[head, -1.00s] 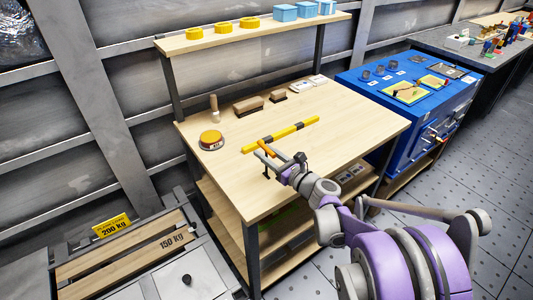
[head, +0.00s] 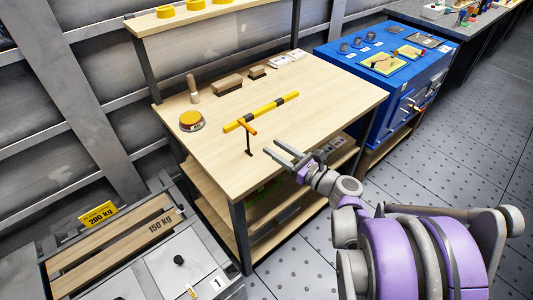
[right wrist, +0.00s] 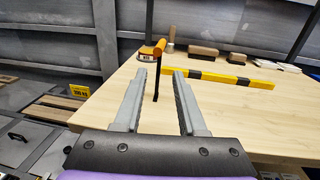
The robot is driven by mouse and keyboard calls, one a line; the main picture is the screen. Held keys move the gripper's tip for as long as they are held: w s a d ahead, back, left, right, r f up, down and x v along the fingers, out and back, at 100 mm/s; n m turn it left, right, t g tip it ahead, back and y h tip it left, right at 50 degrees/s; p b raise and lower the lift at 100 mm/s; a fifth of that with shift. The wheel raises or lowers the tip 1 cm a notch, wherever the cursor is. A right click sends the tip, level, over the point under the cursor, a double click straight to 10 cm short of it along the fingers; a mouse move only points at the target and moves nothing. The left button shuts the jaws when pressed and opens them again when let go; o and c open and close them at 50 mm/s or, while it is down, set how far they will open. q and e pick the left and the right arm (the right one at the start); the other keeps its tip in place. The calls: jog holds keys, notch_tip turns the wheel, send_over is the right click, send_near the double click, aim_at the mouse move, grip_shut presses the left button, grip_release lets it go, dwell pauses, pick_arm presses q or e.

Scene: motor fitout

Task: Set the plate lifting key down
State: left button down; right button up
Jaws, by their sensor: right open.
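The plate lifting key, with an orange T-shaped handle (head: 247,128) and a thin black shaft, stands upright on the wooden bench top (head: 310,105), near its front edge. It also shows in the right wrist view (right wrist: 153,49), just beyond the fingertips and slightly left of the middle. My right gripper (head: 272,146) is open and empty, to the right of the key and apart from it. Its two grey fingers show spread in the right wrist view (right wrist: 160,74). My left gripper is not in view.
A yellow-and-black striped bar (head: 262,112) lies just behind the key. A round yellow-topped item (head: 191,120), a wooden-handled tool (head: 192,90) and brown blocks (head: 227,84) stand further back. A blue cabinet (head: 345,65) stands to the right. The bench's right front is clear.

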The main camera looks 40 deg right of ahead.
jog(key=s+a+f+n+g+y, duration=0.1)
jog(key=s+a+f+n+g, duration=0.35)
jog(key=a+n, duration=0.45)
jog(key=s+a+f+n+g+y, duration=0.1)
jog(key=s+a+f+n+g, duration=0.3)
jog(key=a+n, duration=0.45)
jog(key=s+f+n+g+h, duration=0.4)
jog(key=s+n, duration=0.7)
jog(key=n, duration=0.5)
jog(key=shift+a+h, duration=0.25)
jog(key=shift+h, duration=0.45)
